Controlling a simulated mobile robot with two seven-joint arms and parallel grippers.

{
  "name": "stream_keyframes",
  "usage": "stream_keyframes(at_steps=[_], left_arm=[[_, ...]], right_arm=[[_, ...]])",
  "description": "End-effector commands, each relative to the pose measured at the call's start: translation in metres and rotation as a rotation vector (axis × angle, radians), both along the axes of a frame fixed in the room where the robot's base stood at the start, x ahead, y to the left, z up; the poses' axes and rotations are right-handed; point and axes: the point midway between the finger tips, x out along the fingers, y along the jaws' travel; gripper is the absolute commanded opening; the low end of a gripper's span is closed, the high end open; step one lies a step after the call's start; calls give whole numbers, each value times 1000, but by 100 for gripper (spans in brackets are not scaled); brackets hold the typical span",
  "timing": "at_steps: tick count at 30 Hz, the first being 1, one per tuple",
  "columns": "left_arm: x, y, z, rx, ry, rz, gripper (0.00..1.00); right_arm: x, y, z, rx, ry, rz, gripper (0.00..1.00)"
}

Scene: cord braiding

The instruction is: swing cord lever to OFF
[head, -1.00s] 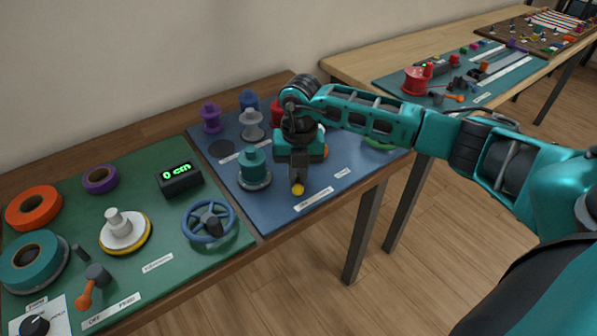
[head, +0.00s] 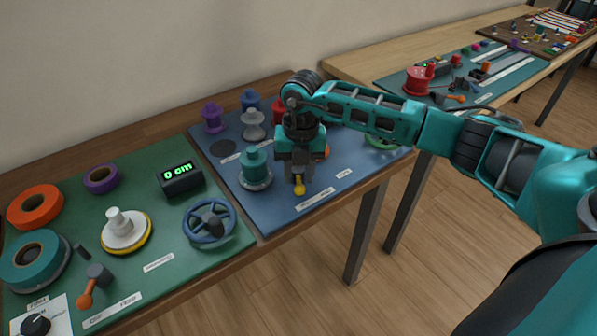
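A small lever with a yellow ball end (head: 300,190) stands near the front edge of the blue mat (head: 268,212), behind a white label (head: 314,199). My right gripper (head: 299,175) points down over it, its fingers around or just above the lever's stem. Whether the fingers touch or clasp it cannot be told. The lever's base is hidden behind the gripper. Another lever, with an orange handle (head: 86,294), stands at the front of the green mat (head: 165,285), behind a label whose small print is hard to read. My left gripper is not in view.
A teal spool (head: 255,169) stands just left of my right gripper. Grey (head: 254,125), purple (head: 213,118) and blue (head: 250,101) spools stand behind. A blue handwheel (head: 209,222) and a display reading 0 cm (head: 180,178) are on the green mat.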

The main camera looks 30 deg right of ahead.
Motion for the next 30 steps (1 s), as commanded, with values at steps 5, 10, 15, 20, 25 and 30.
stream_keyframes(at_steps=[5,10,15,20,25,30], left_arm=[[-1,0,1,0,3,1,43],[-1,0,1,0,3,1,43],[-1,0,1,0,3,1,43],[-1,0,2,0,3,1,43],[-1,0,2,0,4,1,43],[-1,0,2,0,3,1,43]], right_arm=[[1,-1,34,0,-8,1,37],[0,-2,73,0,-9,1,37],[0,-3,104,0,-8,-1,37],[-1,-4,119,0,-7,-2,37],[-1,-4,124,0,-4,-2,37],[-1,-4,123,0,-4,-2,37]])
